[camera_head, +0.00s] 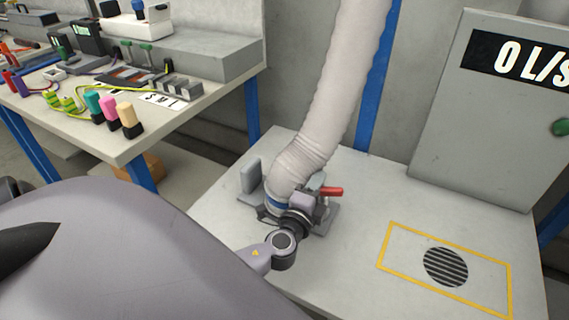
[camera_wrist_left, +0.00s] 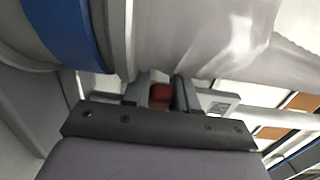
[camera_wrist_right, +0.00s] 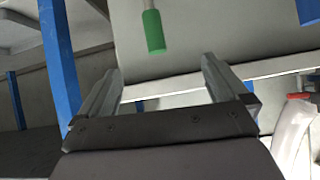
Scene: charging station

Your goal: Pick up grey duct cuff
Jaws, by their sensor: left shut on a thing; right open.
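The grey duct cuff (camera_head: 279,190) with a blue band sits at the lower end of a pale ribbed hose (camera_head: 338,85), on the grey bench. In the left wrist view the cuff (camera_wrist_left: 122,38) shows close up, its blue band at upper left. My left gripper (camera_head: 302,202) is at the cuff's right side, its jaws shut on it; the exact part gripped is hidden. A red handle (camera_head: 330,191) sticks out to the right beside the jaws; a red piece (camera_wrist_left: 160,94) shows between the fingers. My right gripper (camera_wrist_right: 155,80) is open and empty, seen only in its wrist view.
A yellow-framed round vent (camera_head: 446,267) is in the bench at right. Behind it stands a grey panel (camera_head: 470,135) with a green knob (camera_head: 561,127). A cluttered table (camera_head: 150,139) with coloured plugs stands at left. The bench between cuff and vent is clear.

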